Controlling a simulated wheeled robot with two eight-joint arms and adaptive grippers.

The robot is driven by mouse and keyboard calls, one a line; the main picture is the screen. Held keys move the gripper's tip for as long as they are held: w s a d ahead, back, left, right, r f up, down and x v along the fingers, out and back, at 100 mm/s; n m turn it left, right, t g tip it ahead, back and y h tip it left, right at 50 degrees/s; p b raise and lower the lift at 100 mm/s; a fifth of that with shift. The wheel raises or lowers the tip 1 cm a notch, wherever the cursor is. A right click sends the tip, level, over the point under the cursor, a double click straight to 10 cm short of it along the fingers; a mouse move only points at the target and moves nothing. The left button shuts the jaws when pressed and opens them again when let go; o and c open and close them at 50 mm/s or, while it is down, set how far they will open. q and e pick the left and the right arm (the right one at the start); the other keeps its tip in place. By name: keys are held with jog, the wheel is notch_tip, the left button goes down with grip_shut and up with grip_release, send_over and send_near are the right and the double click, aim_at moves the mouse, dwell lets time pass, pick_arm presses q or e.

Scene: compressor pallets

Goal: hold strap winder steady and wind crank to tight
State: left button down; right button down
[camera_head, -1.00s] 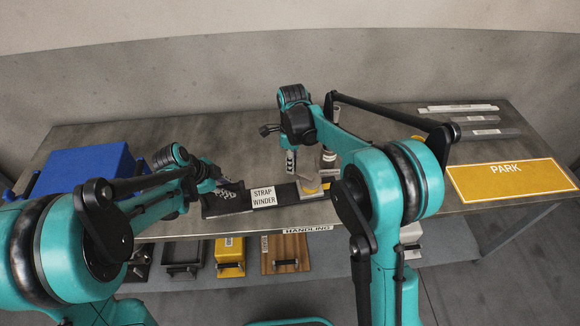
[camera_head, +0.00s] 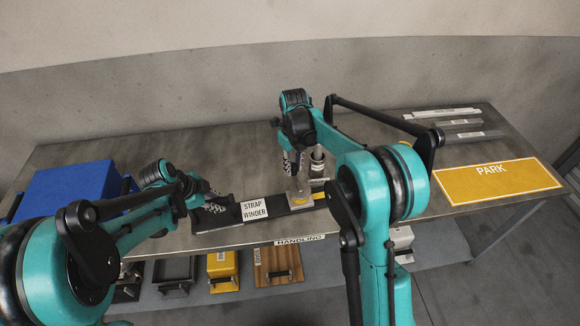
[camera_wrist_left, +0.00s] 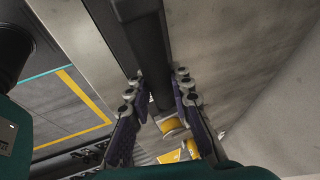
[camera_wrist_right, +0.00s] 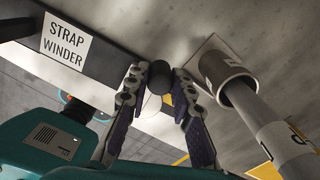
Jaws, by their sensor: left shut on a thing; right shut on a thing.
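The strap winder (camera_head: 228,217) is a long black bar with a white STRAP WINDER label (camera_head: 255,210), lying along the bench front. A pale block with yellow on it (camera_head: 300,200) sits towards its right end. My left gripper (camera_head: 210,197) is at the bar's left end; in the left wrist view its fingers (camera_wrist_left: 158,92) are shut on either side of the black bar (camera_wrist_left: 147,45). My right gripper (camera_head: 292,163) is above the pale block. In the right wrist view its fingers (camera_wrist_right: 158,88) are shut on a round black crank knob (camera_wrist_right: 160,74). The crank arm is mostly hidden.
A grey post in a round collar (camera_wrist_right: 238,88) stands close beside my right gripper. A blue box (camera_head: 75,190) is at the left, a yellow PARK plate (camera_head: 495,183) at the right. Flat bars (camera_head: 465,134) lie at the back right; several items stand on the lower shelf (camera_head: 335,275).

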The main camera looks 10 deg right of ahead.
jog(key=shift+d+m, duration=0.4)
jog(key=c, duration=1.3)
grip_release()
jog(key=shift+a, duration=0.1)
notch_tip(320, 180, up, 12)
